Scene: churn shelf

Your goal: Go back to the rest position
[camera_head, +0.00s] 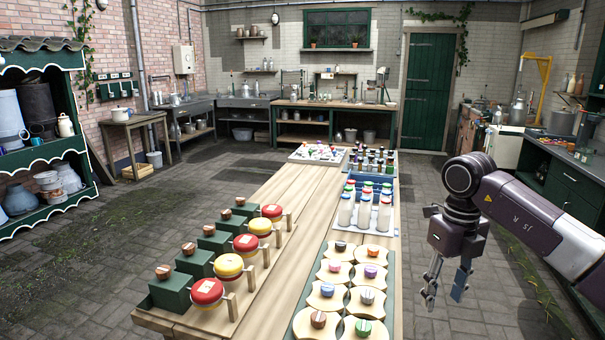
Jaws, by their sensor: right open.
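My right gripper (446,287) hangs with its fingers pointing down at the right of the picture, beside the right edge of the long wooden table (285,215). Its two fingers are apart with nothing between them, and stone floor shows behind them. My right arm (535,222) comes in from the right edge. My left arm and left gripper are not in view.
A green shelf (55,150) stands left, a counter (568,172) right. Floor (478,318) beneath the gripper is clear.

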